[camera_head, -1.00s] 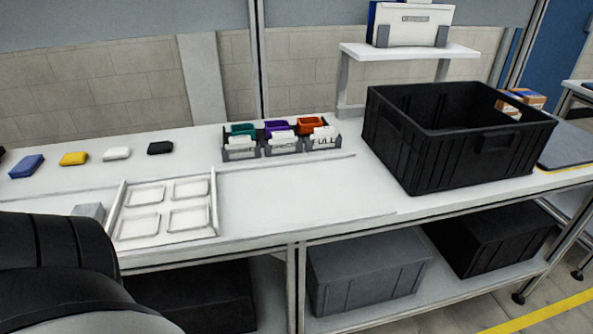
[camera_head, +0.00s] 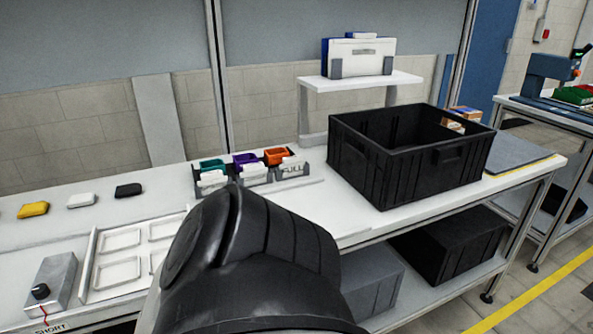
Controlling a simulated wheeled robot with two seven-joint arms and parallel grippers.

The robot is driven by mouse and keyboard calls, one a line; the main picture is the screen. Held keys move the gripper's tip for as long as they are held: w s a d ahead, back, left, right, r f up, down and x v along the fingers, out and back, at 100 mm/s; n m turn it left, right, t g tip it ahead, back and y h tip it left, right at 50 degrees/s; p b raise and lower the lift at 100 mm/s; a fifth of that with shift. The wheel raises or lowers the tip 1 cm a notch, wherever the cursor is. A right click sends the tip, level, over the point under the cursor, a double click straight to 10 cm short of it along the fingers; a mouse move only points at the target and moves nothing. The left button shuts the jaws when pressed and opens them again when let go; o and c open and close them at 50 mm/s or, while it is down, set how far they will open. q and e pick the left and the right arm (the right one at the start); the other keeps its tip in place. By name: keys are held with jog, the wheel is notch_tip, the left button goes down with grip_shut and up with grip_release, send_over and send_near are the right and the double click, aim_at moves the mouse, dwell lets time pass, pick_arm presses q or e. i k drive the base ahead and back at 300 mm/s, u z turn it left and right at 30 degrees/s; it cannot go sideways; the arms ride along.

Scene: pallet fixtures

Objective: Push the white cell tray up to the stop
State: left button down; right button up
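The white cell tray (camera_head: 142,251), with four shallow square pockets, lies flat on the white bench at the lower left. Its pockets look empty. A thin raised strip runs along its left side, next to a grey box with a black knob (camera_head: 50,284) marked SHORT. A large black arm link of mine covers the tray's right part and the bench beside it. I cannot make out the stop, or whether the tray touches one. Neither gripper shows, so I cannot see what they hold.
Behind the tray stand teal, purple and orange bins (camera_head: 246,160) in a dark holder. Yellow (camera_head: 33,210), white (camera_head: 81,200) and black (camera_head: 129,190) blocks lie at the back left. A big black crate (camera_head: 375,175) fills the bench's right.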

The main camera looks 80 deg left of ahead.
aim_at(120, 262)
jog(key=k, duration=0.85)
jog(key=u, duration=0.6)
